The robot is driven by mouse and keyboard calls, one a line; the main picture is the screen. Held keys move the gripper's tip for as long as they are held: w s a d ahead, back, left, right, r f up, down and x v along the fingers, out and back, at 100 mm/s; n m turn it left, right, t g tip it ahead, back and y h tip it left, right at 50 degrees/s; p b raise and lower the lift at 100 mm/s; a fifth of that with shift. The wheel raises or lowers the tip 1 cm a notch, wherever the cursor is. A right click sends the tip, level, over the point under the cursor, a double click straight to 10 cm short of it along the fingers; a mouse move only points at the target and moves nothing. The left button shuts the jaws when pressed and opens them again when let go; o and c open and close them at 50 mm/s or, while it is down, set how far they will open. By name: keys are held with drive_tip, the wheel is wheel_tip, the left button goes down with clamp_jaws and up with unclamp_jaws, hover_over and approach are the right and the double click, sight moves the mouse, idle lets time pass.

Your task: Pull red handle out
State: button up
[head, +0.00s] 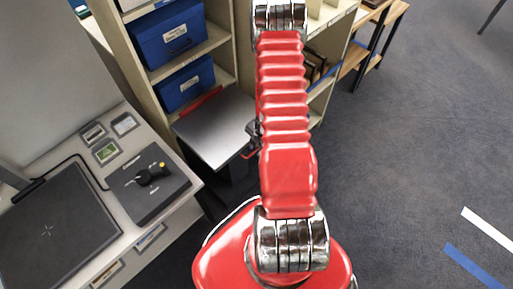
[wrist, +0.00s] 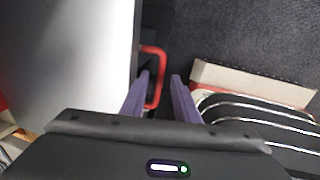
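The red handle (wrist: 161,65) is a bent bar on the edge of a pale grey pull-out board (wrist: 75,60) in the wrist view. My gripper (wrist: 161,75) has two purple fingers standing apart. The handle's long bar shows in the gap between them, without clear contact; its depth relative to the fingertips is hard to tell. In the head view the board (head: 212,122) juts from the shelf unit. My gripper (head: 254,130) is at its right edge, mostly hidden behind my red arm. A bit of red shows there, too small to make out well.
Blue boxes (head: 170,33) stand on the beige shelf unit (head: 222,38) behind the board. A desk (head: 112,170) with a black pad (head: 55,228) and a control box (head: 147,187) is at left. Open dark carpet (head: 400,150) lies at right.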

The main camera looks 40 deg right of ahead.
drive_tip(key=shift+c, duration=0.4)
clamp_jaws()
idle(0.9)
